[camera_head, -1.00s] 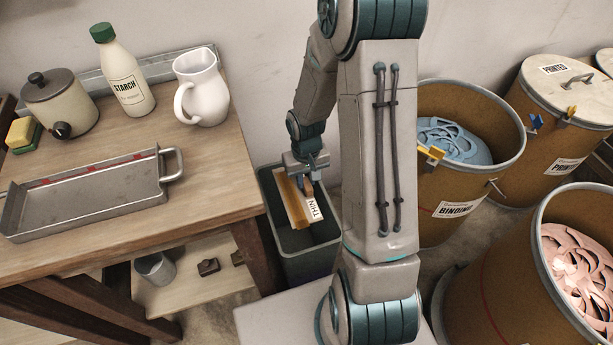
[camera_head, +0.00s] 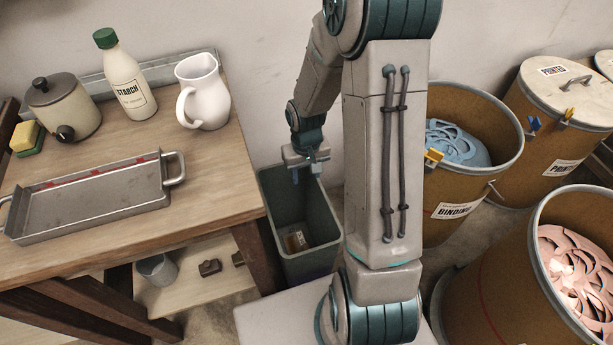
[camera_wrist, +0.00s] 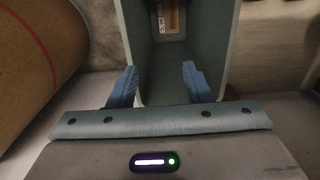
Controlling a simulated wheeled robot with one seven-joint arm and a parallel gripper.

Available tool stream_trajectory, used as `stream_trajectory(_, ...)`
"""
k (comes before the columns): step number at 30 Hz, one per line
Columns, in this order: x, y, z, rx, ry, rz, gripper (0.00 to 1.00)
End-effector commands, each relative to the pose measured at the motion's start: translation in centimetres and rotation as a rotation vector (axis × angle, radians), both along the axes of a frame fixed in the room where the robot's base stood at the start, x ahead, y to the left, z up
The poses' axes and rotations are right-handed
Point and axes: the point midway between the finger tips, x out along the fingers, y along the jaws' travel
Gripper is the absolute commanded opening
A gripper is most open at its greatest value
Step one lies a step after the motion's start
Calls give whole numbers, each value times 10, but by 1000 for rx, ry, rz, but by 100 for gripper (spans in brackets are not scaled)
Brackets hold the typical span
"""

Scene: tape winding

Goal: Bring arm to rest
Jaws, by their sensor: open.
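My gripper (camera_head: 306,165) is above the grey-green bin (camera_head: 333,222) between the table and the drums. Its two blue fingers stand apart and empty over the bin's near rim in the wrist view (camera_wrist: 157,86). A cardboard-coloured item with a white label (camera_head: 295,241) lies at the bottom of the bin; it also shows deep inside the bin in the wrist view (camera_wrist: 170,18). My arm reaches down from the top of the head view and hides part of the wall and floor.
The wooden table (camera_head: 215,205) at left bears a metal tray (camera_head: 95,205), a white jug (camera_head: 206,92), a starch bottle (camera_head: 125,80), a lidded pot (camera_head: 62,108) and a sponge (camera_head: 27,139). Cardboard drums, one marked binding (camera_head: 465,195), crowd the right.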

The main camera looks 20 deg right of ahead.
Motion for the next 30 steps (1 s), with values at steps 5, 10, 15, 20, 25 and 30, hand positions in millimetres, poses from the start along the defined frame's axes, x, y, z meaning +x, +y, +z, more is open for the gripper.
stream_trajectory(5, 1, 0, 49, -1, -6, -1, 45)
stream_trajectory(10, 1, 0, 81, 0, -4, 0, 45)
stream_trajectory(15, 0, 0, 97, 0, -2, 1, 45)
stream_trajectory(20, 0, 0, 101, 0, 0, 1, 45)
stream_trajectory(25, -1, 0, 107, -2, -3, 1, 45)
stream_trajectory(30, -11, 3, 160, -22, -30, 2, 45)
